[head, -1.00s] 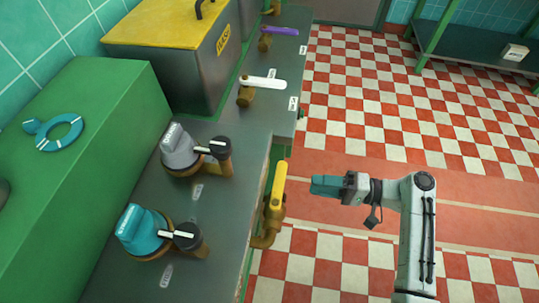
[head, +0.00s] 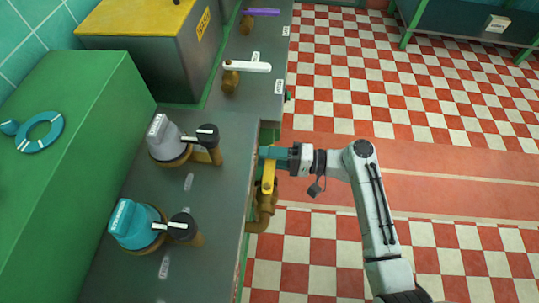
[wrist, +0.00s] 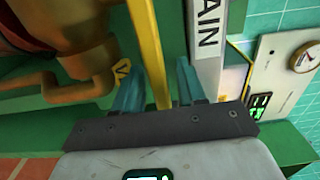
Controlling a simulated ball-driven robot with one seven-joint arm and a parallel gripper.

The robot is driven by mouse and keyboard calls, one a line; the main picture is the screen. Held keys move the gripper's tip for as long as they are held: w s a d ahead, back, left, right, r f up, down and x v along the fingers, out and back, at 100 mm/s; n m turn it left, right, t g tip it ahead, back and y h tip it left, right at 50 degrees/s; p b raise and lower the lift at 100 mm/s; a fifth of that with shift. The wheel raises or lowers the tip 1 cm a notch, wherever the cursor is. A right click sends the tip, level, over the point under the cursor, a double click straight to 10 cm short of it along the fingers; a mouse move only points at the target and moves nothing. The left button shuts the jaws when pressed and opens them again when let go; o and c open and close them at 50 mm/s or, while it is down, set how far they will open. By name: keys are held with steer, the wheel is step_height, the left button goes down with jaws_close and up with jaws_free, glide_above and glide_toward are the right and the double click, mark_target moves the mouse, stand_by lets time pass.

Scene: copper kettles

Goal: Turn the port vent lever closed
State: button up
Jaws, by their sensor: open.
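A yellow lever (head: 268,186) sits on a brass valve (head: 262,212) at the counter's front side. My gripper (head: 268,153) is at the lever's far end, beside the counter edge. In the wrist view the yellow lever (wrist: 150,50) runs between my two teal fingers (wrist: 157,68), which are open with gaps visible on both sides. A white lever (head: 248,66) and a purple lever (head: 262,12) stand farther back on brass stems. No readable label shows which one is the port vent lever.
A grey knob (head: 165,138) and a teal knob (head: 135,225), each beside a black-capped post, stand on the dark counter (head: 205,260). A label strip (wrist: 208,45) ending in "AIN" is close beside my right finger. The checkered floor at right is clear.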

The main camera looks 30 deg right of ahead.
steer(key=shift+c, duration=0.3)
jaws_close()
stand_by(0.4)
